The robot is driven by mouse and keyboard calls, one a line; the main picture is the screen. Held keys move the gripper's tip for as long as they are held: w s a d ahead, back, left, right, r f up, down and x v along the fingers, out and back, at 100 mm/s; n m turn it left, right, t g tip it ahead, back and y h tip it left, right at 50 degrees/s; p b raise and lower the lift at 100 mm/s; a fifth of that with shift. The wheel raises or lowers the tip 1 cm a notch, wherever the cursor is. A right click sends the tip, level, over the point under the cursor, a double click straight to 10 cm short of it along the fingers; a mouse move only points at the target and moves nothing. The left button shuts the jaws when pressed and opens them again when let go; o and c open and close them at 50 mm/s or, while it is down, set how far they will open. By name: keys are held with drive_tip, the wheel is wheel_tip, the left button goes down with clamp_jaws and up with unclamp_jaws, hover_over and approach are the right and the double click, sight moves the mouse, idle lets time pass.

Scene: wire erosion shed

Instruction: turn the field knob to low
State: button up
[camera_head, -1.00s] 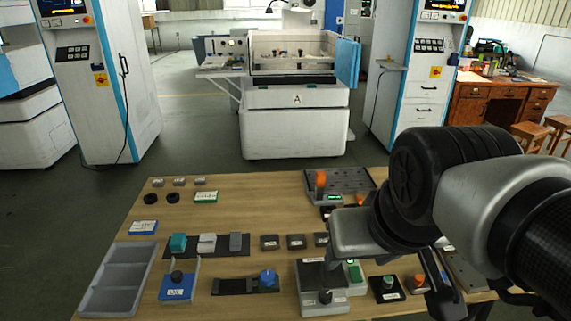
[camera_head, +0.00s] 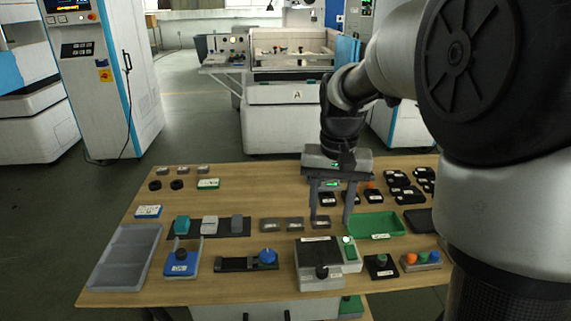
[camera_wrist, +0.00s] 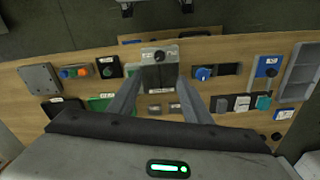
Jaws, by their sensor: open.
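Several knobs stand on the table; their labels are too small to read, so I cannot tell which is the field knob. A grey box with a black knob (camera_head: 321,272) sits at the front middle. The same knob (camera_wrist: 159,56) shows in the wrist view, beyond my fingertips. My gripper (camera_head: 330,220) points down above the table behind the grey box, open and empty.
A grey compartment tray (camera_head: 101,270) lies at the left edge. A green tray (camera_head: 400,222) and several black blocks lie at the right. A row of grey blocks (camera_head: 271,225) is beside my gripper. Bare wood (camera_head: 255,185) shows at the back left.

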sight(322, 269)
drive_tip(key=f+b, duration=0.1)
drive_tip(key=f, duration=0.5)
drive_tip(key=f+b, duration=0.1)
drive_tip(key=f, duration=0.5)
drive_tip(key=w+f+b, duration=0.1)
drive_tip(key=f+b, duration=0.1)
drive_tip(key=f, duration=0.5)
drive_tip(key=c, duration=1.1)
drive_tip(key=shift+o, duration=0.2)
